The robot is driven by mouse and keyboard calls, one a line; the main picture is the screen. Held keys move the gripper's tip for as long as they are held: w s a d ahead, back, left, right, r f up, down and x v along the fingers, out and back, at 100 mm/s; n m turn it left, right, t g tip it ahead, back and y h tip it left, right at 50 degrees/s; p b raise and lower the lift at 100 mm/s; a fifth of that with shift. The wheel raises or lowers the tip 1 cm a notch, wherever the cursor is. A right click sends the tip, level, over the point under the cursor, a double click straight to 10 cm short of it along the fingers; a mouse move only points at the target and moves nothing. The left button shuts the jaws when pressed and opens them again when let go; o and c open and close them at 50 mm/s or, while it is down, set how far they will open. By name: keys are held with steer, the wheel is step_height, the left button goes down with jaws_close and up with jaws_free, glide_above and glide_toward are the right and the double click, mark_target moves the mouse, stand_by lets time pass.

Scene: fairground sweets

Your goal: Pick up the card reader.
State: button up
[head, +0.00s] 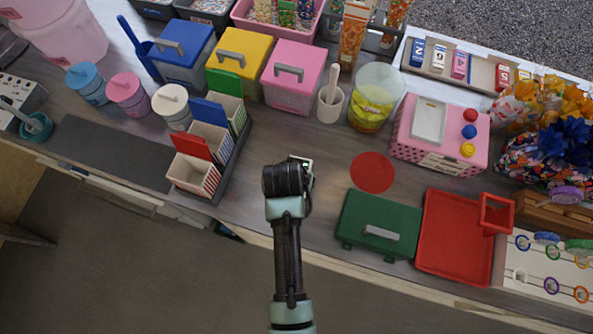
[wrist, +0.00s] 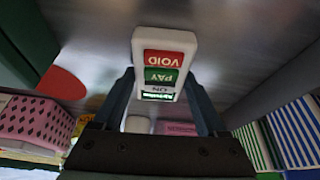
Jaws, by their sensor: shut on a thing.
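The card reader (wrist: 164,65) is a small white device with a red VOID key, a green PAY key and a small lit display. It fills the space between the two dark fingers of my gripper (wrist: 160,88) in the wrist view, and the gripper is shut on it. In the head view only a pale edge of the card reader (head: 307,162) shows beside my wrist, which hides the fingers. I cannot tell whether it touches the counter or hangs just above it.
A green case (head: 365,222) and a red round mat (head: 372,172) lie to the right. A rack of striped boxes with coloured flaps (head: 194,177) stands close on the left. Lidded bins, including a pink one (head: 283,92), line the back. Bare counter (head: 325,195) surrounds my wrist.

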steer(key=c, duration=0.5)
steer(key=shift+r, duration=0.1)
